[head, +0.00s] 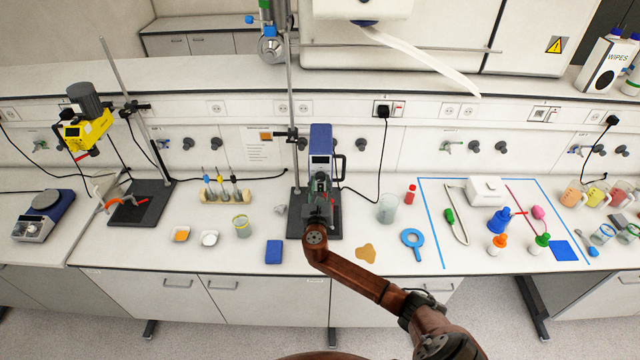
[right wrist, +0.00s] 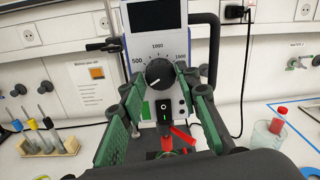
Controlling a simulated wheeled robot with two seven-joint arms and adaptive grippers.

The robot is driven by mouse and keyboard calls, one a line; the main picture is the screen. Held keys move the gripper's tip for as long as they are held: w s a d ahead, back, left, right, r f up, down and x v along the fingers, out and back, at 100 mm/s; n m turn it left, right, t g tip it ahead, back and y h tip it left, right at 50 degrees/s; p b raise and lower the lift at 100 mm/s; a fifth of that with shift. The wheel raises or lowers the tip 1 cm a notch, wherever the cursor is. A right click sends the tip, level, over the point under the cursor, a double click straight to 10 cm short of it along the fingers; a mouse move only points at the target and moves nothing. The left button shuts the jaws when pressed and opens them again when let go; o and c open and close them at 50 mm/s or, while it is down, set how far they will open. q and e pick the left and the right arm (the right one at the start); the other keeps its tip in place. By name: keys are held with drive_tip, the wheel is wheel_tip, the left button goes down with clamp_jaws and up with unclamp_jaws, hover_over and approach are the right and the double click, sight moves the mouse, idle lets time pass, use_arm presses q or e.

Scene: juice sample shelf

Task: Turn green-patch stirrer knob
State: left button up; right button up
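The blue stirrer (head: 321,138) stands on a dark base plate on the bench; its front panel also shows in the right wrist view. Its black knob (right wrist: 159,74) sits under a scale marked 500, 1000 and 1500. My right gripper (head: 320,187) is in front of the stirrer. In the right wrist view its green-padded fingers (right wrist: 162,86) are apart, one on each side of the knob, with nothing seen between them touching it. My left gripper is not in view.
A yellow stirrer (head: 86,130) hangs on a stand at the left.

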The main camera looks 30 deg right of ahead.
drive_tip(key=o, duration=0.3)
drive_tip(key=shift+s+a, duration=0.1)
drive_tip(key=shift+s, duration=0.05)
drive_tip(key=v, duration=1.1)
drive_tip(key=shift+s+a, duration=0.2)
drive_tip(key=shift+s, duration=0.05)
